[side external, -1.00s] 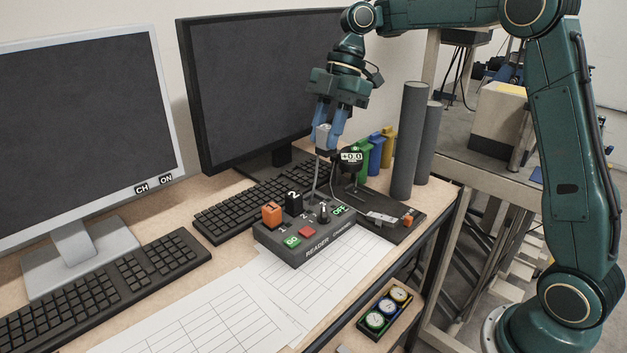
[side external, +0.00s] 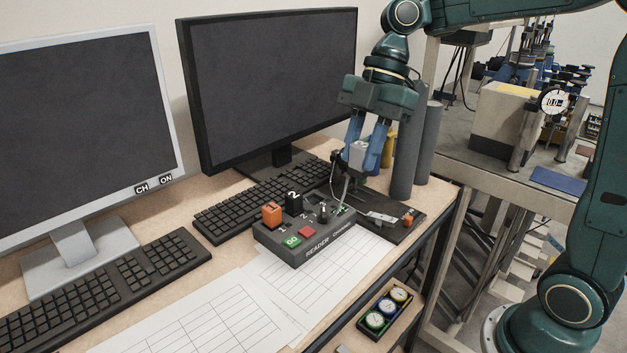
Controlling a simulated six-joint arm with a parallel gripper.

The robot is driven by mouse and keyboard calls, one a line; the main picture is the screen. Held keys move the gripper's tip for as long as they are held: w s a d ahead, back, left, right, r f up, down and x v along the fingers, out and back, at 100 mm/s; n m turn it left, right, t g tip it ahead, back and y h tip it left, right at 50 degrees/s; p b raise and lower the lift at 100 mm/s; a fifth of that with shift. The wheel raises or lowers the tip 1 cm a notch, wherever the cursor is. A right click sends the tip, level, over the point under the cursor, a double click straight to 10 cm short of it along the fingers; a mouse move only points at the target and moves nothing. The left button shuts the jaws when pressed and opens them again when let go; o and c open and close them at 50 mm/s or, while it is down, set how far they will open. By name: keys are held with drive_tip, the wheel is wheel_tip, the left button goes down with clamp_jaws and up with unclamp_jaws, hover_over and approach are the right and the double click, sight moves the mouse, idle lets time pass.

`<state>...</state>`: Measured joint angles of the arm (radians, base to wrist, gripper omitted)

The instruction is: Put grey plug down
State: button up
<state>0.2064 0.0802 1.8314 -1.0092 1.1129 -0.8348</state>
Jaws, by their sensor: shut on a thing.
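My gripper (side external: 367,158), with blue fingers, is shut on the grey plug (side external: 358,152). It holds the plug above the right rear of the dark reader box (side external: 318,237) and the left part of the black board (side external: 385,222). A thin grey lead or stem runs down from the plug toward the box's rear edge. I cannot tell whether the plug touches anything below. The small gauge stand behind the plug is mostly hidden by my gripper.
Dark grey cylinders (side external: 408,155) stand close right of my gripper. A monitor (side external: 270,85) and keyboard (side external: 240,208) are behind and left. Paper sheets (side external: 285,280) lie in front.

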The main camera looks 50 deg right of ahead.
wheel_tip(320, 180, down, 20)
drive_tip(key=shift+r, duration=0.1)
idle(1.0)
drive_tip(key=o, duration=1)
drive_tip(key=shift+f, duration=0.2)
drive_tip(key=shift+r, duration=0.15)
drive_tip(key=v, duration=1.2)
